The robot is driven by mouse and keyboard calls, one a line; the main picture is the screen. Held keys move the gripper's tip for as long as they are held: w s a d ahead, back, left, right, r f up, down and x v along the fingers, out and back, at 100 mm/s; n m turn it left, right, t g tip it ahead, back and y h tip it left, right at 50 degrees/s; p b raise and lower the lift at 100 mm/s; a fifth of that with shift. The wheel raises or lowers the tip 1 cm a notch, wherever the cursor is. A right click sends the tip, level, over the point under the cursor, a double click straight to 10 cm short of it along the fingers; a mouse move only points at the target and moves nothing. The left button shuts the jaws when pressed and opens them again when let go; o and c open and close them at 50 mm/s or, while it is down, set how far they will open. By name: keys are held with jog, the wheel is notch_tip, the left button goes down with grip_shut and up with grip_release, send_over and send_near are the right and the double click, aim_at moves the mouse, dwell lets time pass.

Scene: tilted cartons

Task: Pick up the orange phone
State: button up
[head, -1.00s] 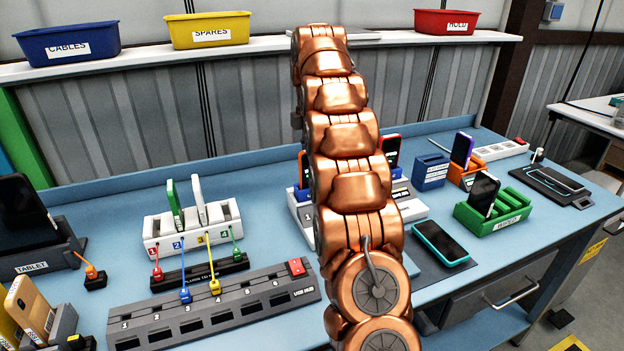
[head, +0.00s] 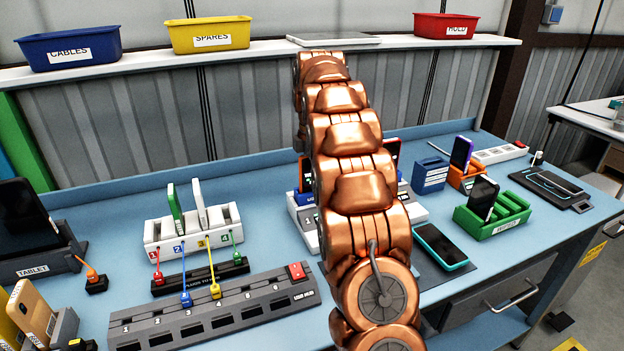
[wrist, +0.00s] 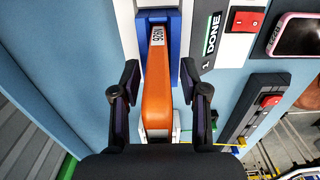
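The orange phone (wrist: 157,92) is in the middle of the wrist view, seen along its narrow length, with a white number label near its upper end. It appears to stand in a blue-edged slot of a white rack. My gripper (wrist: 160,72) is open, with one dark finger on each side of the phone and a visible gap on both sides. In the head view my copper arm hides the gripper and most of the dock behind it. An orange-red edge (head: 305,172) shows left of the arm there, but I cannot tell whether it is this phone.
A white panel marked DONE with a red switch (wrist: 246,20) lies right of the phone in the wrist view. A pink-cased phone (wrist: 297,36) is farther right.

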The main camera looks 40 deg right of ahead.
grip_shut()
jog(key=shift+r, duration=0.15)
dwell(0.5)
notch_tip(320, 180, up, 10)
jog(key=p, duration=0.4)
dwell(0.5)
